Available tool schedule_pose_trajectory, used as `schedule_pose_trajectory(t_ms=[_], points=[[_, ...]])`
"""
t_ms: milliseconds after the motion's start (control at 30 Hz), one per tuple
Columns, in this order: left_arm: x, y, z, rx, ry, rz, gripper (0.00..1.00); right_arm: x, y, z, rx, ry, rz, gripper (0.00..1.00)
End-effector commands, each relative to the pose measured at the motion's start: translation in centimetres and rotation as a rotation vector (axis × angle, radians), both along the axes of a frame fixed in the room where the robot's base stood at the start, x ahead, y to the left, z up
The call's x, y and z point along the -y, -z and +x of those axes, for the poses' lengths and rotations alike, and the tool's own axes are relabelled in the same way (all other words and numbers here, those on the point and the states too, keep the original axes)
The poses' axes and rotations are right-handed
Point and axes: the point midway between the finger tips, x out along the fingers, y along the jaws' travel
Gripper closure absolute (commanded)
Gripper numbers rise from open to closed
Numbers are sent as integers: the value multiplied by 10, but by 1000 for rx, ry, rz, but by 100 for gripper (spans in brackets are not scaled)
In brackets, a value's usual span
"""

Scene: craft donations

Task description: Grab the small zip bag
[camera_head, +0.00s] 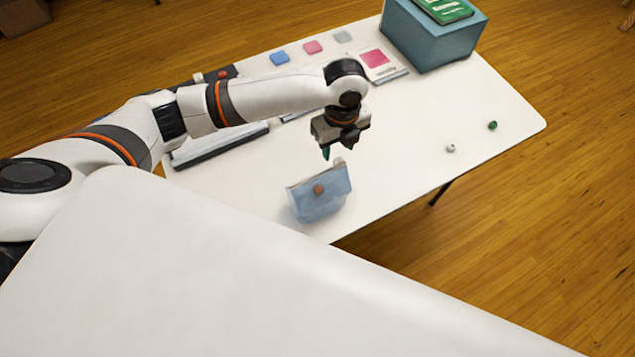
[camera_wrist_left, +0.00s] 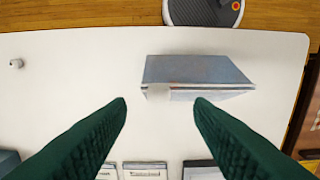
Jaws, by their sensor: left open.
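My left gripper (camera_head: 340,152) is open and empty, pointing down above the table just behind the bag. Its green fingers (camera_wrist_left: 160,103) show in the left wrist view with a gap between them, apart from the bag. My right gripper is not in view.
A teal box (camera_head: 432,40) with a green item on top stands at the back right. Blue, pink and grey pieces lie along the back edge. A white bead (camera_head: 450,148) and a green bead (camera_head: 492,125) lie at right. The table's middle right is clear.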

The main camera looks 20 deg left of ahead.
Motion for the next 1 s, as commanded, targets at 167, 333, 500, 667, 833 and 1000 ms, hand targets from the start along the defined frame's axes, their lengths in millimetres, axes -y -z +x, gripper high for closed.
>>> schedule_pose_trajectory(t_ms=[167,333,500,667,833,1000], points=[[2,20,2,-4,-1,1,53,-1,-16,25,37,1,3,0],[2,44,3,-2,0,1,53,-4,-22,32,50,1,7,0],[2,51,3,0,1,0,53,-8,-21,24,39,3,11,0],[2,51,3,0,1,0,56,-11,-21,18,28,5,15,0],[2,51,4,1,1,1,84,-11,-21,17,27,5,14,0],[2,51,4,1,1,1,100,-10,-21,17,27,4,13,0]])
